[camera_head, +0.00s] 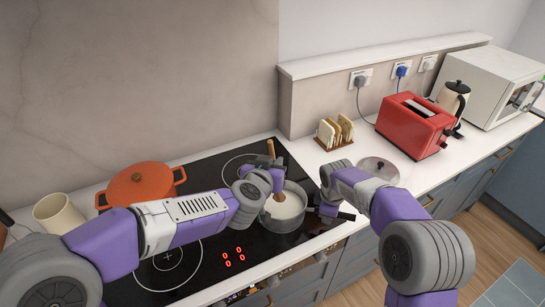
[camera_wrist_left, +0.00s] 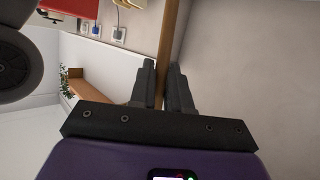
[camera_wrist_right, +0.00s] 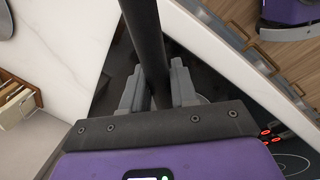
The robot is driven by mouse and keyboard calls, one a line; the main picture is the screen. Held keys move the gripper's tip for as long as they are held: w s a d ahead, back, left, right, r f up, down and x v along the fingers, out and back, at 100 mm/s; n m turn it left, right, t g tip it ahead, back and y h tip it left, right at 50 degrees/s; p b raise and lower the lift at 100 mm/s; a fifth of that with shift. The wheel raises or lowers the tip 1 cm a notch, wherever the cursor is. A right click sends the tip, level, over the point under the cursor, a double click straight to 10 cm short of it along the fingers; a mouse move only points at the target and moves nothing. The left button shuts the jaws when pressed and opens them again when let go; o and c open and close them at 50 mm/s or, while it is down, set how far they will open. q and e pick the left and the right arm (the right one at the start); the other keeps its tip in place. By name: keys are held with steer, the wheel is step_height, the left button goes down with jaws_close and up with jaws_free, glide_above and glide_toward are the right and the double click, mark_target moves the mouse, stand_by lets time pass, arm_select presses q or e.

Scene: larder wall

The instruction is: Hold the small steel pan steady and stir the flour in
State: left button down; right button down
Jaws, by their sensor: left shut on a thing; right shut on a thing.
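The small steel pan (camera_head: 284,226) stands on the black hob near its right front, with white contents (camera_head: 288,207) inside. My left gripper (camera_head: 273,176) is above the pan, shut on the wooden spoon (camera_head: 271,149), whose handle also shows between the fingers in the left wrist view (camera_wrist_left: 170,35). The spoon's lower part reaches down into the pan; its tip is hidden. My right gripper (camera_head: 326,206) is at the pan's right side, shut on the dark pan handle (camera_head: 346,215). The handle runs between the fingers in the right wrist view (camera_wrist_right: 145,35).
An orange lidded pot (camera_head: 140,187) stands at the hob's back left, beside a cream jar (camera_head: 58,214). A steel lid (camera_head: 378,170), a toast rack (camera_head: 335,132) and a red toaster (camera_head: 412,125) are on the counter to the right. The hob's front left (camera_head: 165,262) is clear.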

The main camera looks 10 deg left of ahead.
arm_select(q)
steer(key=shift+w+d+f, duration=0.1)
steer(key=shift+w+f, duration=0.05)
steer(key=shift+f, duration=0.75)
steer(key=shift+w+d+f, duration=0.1)
steer(key=shift+w+f, duration=0.1)
steer(key=shift+f, duration=0.7)
steer(key=shift+w+f, duration=0.15)
steer(key=shift+f, duration=0.75)
